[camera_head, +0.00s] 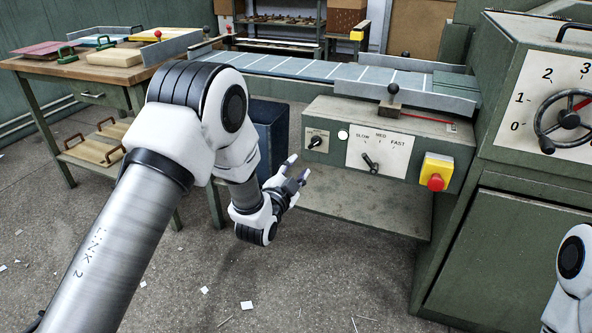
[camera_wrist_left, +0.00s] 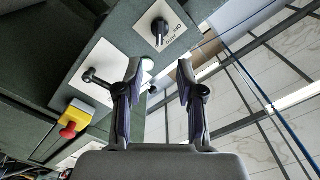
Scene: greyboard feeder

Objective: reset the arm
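My left gripper (camera_head: 299,167) is in front of the feeder's control panel, near its left end, with its fingers apart and nothing between them. In the left wrist view my left gripper (camera_wrist_left: 160,66) is also open and empty. A black rotary switch (camera_head: 315,142) on a small plate is close above the fingertips; it also shows beyond them in the left wrist view (camera_wrist_left: 160,28). I cannot tell whether they touch. Only a white joint of my right arm shows at the lower right edge of the head view; its gripper is out of frame.
The panel carries a speed lever (camera_head: 370,163) and a red stop button (camera_head: 436,182) on a yellow box. A conveyor (camera_head: 340,72) runs behind. A green machine with a handwheel (camera_head: 566,122) stands right. A wooden bench (camera_head: 95,72) stands left. The floor between is mostly clear.

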